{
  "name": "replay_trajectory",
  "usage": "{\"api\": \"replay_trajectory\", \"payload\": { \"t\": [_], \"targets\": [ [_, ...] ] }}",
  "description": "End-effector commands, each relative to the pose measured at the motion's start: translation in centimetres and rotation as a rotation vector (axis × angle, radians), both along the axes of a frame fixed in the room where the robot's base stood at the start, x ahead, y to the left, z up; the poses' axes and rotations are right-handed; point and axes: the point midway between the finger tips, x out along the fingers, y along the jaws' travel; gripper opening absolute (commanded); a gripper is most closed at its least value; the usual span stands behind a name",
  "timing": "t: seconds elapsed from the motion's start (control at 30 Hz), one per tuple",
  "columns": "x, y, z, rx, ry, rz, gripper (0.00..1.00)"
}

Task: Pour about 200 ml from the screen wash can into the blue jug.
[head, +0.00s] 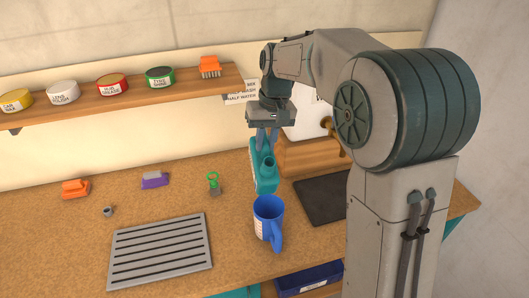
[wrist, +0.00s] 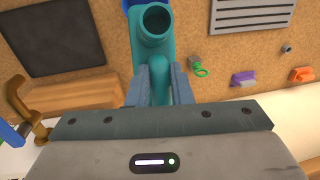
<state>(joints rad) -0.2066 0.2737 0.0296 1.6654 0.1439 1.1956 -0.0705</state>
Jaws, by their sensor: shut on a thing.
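The screen wash can (head: 265,180) is teal, upright, with an open round neck; it stands at or just above the worktop, I cannot tell which. My gripper (head: 267,141) is above it, pointing down, shut on its handle. In the wrist view the handle (wrist: 159,72) lies between the two blue-grey fingers (wrist: 159,88), with the can's open mouth (wrist: 154,20) just beyond. The blue jug (head: 268,222) stands upright on the worktop, nearer the head camera than the can, its handle toward the front right. Its contents are not visible. In the wrist view the can hides most of it.
A slotted grey drain plate (head: 160,252) lies left of the jug, and a dark mat (head: 322,200) right. A green-ringed item (head: 213,184), purple brush (head: 154,180), orange brush (head: 76,188) and small grey cap (head: 108,211) lie left. A shelf (head: 120,100) with tins runs above.

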Motion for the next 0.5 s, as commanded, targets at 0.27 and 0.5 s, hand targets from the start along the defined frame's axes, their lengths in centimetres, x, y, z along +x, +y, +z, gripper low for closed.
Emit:
{"api": "replay_trajectory", "payload": {
  "t": [0.27, 0.5],
  "targets": [
    [-0.18, -0.04, -0.13, 0.011, -0.060, 0.000, 0.00],
    [-0.33, -0.05, -0.07, 0.021, -0.110, 0.000, 0.00]
  ]
}}
